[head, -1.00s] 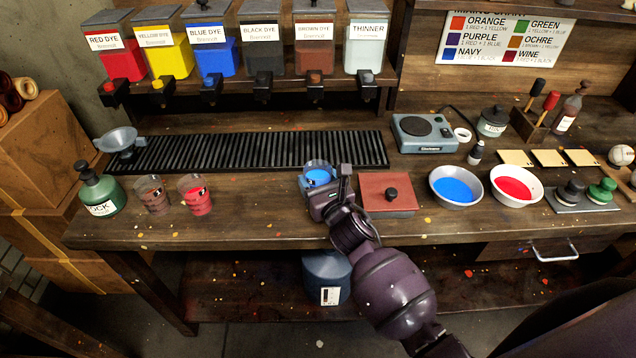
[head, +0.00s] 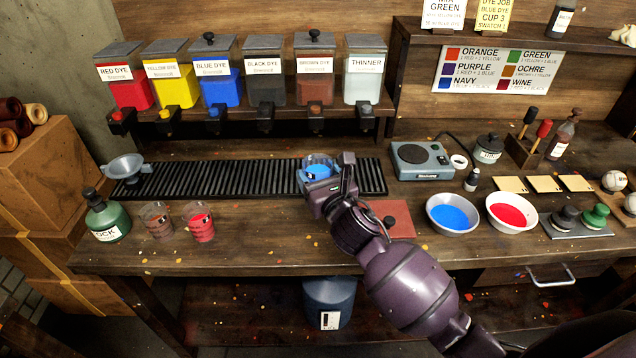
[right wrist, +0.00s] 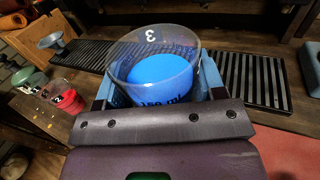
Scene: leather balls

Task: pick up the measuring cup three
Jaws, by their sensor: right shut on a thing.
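Measuring cup three (head: 318,168) is a clear cup with blue dye in it. My right gripper (head: 324,186) is shut on it, and the cup looks upright. In the right wrist view the cup (right wrist: 155,60) shows a white "3" on its far wall and sits between the two blue-grey fingers (right wrist: 158,88). In the head view my gripper hides the cup's lower part. The cup shows in front of the black slatted grate (head: 230,180); whether it touches anything below, I cannot tell. My left gripper is not in view.
Two other measuring cups, brown (head: 157,222) and red (head: 201,224), stand at the left beside a green bottle (head: 106,218). Blue (head: 453,214) and red (head: 513,211) bowls stand to the right. Dye dispensers (head: 212,80) line the back shelf.

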